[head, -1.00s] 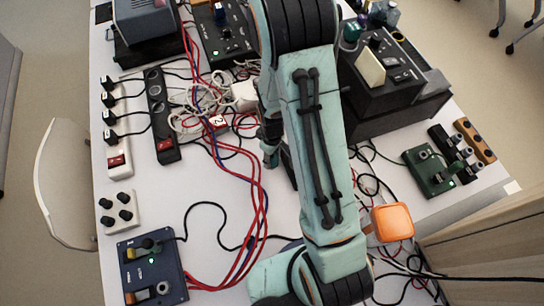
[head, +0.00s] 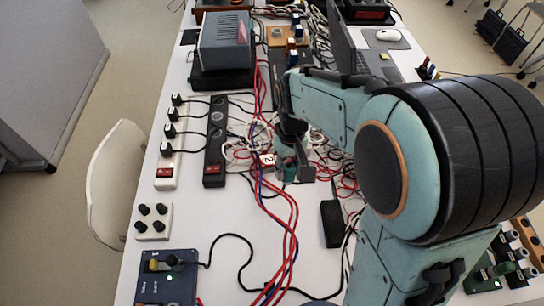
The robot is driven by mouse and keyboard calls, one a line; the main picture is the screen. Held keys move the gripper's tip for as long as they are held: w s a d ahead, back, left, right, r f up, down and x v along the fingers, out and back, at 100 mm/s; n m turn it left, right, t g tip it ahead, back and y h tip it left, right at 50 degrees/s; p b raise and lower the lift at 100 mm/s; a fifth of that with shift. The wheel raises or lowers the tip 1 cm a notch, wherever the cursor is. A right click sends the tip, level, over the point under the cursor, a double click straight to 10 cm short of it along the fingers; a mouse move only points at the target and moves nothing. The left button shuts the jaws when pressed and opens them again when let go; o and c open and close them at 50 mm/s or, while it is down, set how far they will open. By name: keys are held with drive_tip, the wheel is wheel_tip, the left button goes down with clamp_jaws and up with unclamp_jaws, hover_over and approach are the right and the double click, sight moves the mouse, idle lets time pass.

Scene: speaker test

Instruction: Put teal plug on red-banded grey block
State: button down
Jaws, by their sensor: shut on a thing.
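My gripper (head: 292,168) is small in the head view, low over the middle of the table beside the red and white cables. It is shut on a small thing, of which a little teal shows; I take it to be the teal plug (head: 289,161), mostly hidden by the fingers. A bit of red shows right by the fingers, but I cannot tell what it belongs to. I cannot pick out the red-banded grey block with certainty. My arm covers much of the right side of the table.
Black power strip (head: 214,145) and white switch strip (head: 167,172) lie left of the gripper. A blue box (head: 167,280) stands front left, a grey device (head: 225,43) at the back. A black box (head: 332,223) lies right of the red cables. Bare tabletop shows at front left.

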drive_tip(key=w+a+f, duration=0.1)
drive_tip(key=w+f, duration=0.1)
drive_tip(key=w, duration=0.2)
drive_tip(key=w+a+f, duration=0.1)
drive_tip(key=w+f, duration=0.2)
drive_tip(key=w, duration=0.1)
drive_tip(key=w+a+f, duration=0.1)
drive_tip(key=w+f, duration=0.2)
drive_tip(key=w, duration=0.2)
drive_tip(key=shift+w+a, duration=0.1)
drive_tip(key=shift+a, duration=0.15)
drive_tip(key=shift+w+f, duration=0.15)
drive_tip(key=shift+f, duration=0.15)
drive_tip(key=shift+w+f, duration=0.15)
drive_tip(key=shift+f, duration=1.5)
drive_tip(key=shift+f, duration=0.1)
drive_tip(key=c, duration=0.8)
unclamp_jaws()
